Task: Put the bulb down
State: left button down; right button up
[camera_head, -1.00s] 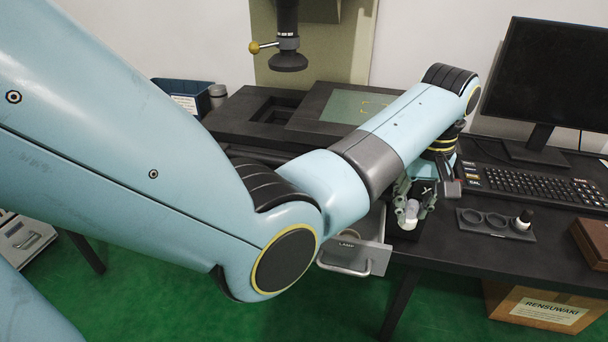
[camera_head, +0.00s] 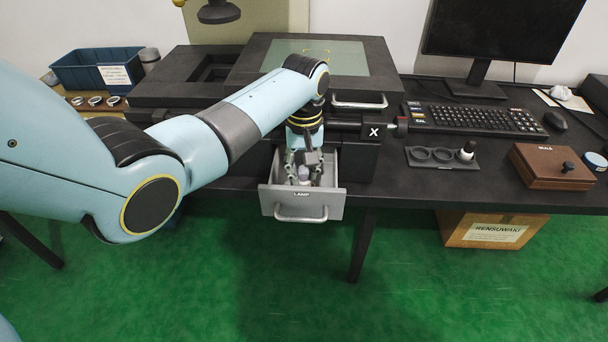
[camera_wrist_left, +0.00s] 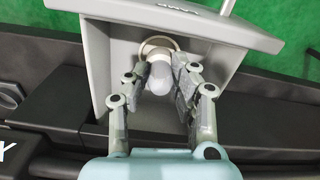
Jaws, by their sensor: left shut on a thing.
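My left gripper (camera_head: 303,170) points down over the open grey drawer labelled LAMP (camera_head: 330,203). It is shut on a pale, rounded bulb (camera_wrist_left: 160,80), whose end shows between the fingers in the left wrist view. The gripper (camera_wrist_left: 158,88) and bulb are within the drawer's outline there, near its front panel. A ring-shaped seat (camera_wrist_left: 146,45) shows just beyond the bulb, partly hidden by it. I cannot tell whether the bulb touches the seat or the drawer floor. My right gripper is not in view.
A blue bin (camera_head: 97,70) and several rings are at the left. Black bench parts flank the drawer.

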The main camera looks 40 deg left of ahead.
pick_arm(q)
jog(key=shift+f, duration=0.85)
jog(key=shift+f, duration=0.15)
jog(key=c, duration=1.2)
grip_release()
jog(key=shift+o, duration=0.4)
notch_tip(320, 180, up, 12)
jog(key=shift+r+p, duration=0.15)
jog(key=shift+p, duration=0.5)
